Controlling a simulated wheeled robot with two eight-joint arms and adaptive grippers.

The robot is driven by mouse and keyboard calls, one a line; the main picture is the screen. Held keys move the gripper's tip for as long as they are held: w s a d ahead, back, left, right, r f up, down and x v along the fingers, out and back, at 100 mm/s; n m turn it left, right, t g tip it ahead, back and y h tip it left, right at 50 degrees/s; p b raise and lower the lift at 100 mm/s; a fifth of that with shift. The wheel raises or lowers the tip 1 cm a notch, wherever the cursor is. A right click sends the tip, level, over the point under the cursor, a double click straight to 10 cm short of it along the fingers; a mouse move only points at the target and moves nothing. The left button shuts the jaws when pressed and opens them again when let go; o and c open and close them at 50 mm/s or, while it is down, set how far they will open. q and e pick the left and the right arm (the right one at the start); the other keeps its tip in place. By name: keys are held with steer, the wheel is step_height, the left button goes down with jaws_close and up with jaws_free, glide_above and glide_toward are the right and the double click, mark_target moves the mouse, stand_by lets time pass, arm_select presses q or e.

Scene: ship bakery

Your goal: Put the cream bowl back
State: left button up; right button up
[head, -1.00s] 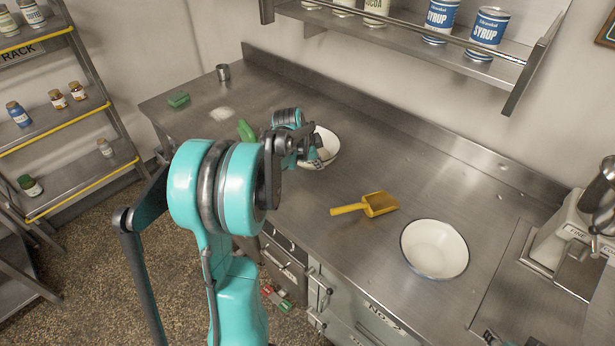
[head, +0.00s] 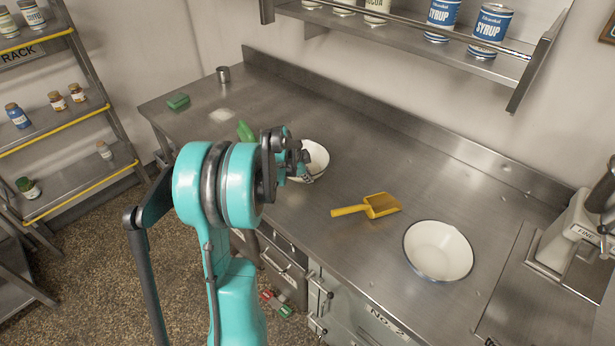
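Two pale bowls stand on the steel counter. The nearer one, a cream-white bowl (head: 438,250) with a dark rim, sits upright and empty at the right. The farther white bowl (head: 317,158) is partly hidden behind my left arm. My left gripper (head: 303,172) is at the left, near side of the farther bowl, with its fingers by the rim. I cannot tell whether the fingers touch it or how far they are open. My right gripper is not in view.
A yellow scoop (head: 378,205) lies between the bowls. A green object (head: 245,131), a green block (head: 178,101) and a metal cup (head: 223,74) are farther left. A shelf with syrup cans (head: 489,27) overhangs the back. A machine (head: 575,230) stands at the right.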

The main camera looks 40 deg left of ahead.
arm_select(q)
steer(key=o, duration=0.5)
steer(key=p+v, duration=0.4)
steer(key=v, duration=0.8)
steer(key=s+d+r+n, duration=0.2)
steer(key=d, duration=0.5)
steer(key=s+d+r+n, duration=0.1)
steer(key=s+d+r, duration=0.1)
steer(key=d, duration=0.6)
steer(key=s+d+n, duration=0.2)
steer(key=s+d, duration=0.1)
steer(key=d, duration=0.1)
steer(key=s+d+f+n+t, duration=0.1)
steer(key=s+d+n, duration=0.1)
steer(key=s+d, duration=0.2)
steer(key=s+d+f+n, duration=0.1)
steer(key=s+d+n, duration=0.1)
steer(key=s+d, duration=0.2)
steer(key=shift+s+d+f+t, duration=0.15)
steer(key=shift+d+f+t, duration=0.15)
steer(key=shift+d, duration=0.3)
